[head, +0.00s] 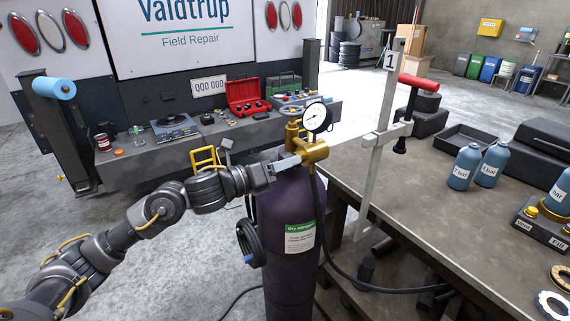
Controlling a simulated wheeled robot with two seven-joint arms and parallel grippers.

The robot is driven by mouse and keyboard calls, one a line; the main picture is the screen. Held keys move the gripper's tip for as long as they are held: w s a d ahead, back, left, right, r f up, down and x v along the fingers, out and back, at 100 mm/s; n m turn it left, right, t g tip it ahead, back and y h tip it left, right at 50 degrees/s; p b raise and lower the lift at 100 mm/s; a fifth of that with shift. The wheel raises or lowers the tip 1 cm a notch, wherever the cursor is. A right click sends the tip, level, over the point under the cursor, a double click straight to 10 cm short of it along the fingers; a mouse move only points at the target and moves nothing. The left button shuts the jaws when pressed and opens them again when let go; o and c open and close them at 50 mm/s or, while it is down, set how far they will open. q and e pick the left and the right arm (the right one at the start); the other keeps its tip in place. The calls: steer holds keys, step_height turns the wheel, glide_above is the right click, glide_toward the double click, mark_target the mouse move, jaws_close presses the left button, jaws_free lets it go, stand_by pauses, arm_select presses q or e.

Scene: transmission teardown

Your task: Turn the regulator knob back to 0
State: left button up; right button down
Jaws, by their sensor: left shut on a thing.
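A dark purple gas cylinder (286,257) with a green and white label stands upright beside the workbench. On its top is a brass regulator (315,152) with a round white-faced gauge (317,117) above it. My left gripper (298,158) reaches in from the left and is shut at the left end of the regulator's body. The regulator knob is hidden behind the fingers, so its setting cannot be seen. The gauge is too small to read. My right gripper is not in view.
A workbench (420,212) lies at right with blue bottles (465,167) and a black tray (464,141). A tall pale clamp (377,160) numbered 1, with a red handle (418,82), stands at its left edge. A hose (380,290) runs from the cylinder. A truck tailboard (225,127) carries tools behind.

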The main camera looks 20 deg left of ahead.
arm_select(q)
steer(key=n+p, duration=0.1)
steer(key=n, duration=0.2)
steer(key=shift+r+n, duration=0.1)
steer(key=shift+n, duration=0.3)
steer(key=n+p, duration=0.1)
steer(key=n, duration=0.1)
steer(key=shift+d+n, duration=0.1)
steer(key=shift+n, duration=0.3)
steer(key=n+p, duration=0.2)
steer(key=n, duration=0.1)
steer(key=shift+r+n, duration=0.15)
steer(key=shift+n, duration=0.25)
steer(key=n+p, duration=0.3)
steer(key=shift+s+r+n, duration=0.1)
steer(key=shift+n, duration=0.3)
steer(key=shift+n+y+p, duration=0.3)
steer(key=shift+n+p, duration=0.6)
steer(key=shift+p, duration=0.1)
steer(key=n+p, duration=0.6)
steer(key=shift+r+t, duration=0.1)
steer(key=shift+t, duration=0.2)
steer(key=n+p, duration=0.3)
steer(key=shift+n, duration=0.3)
steer(key=shift+f+n+p, duration=0.2)
steer(key=shift+n+p, duration=0.6)
steer(key=shift+n, duration=0.3)
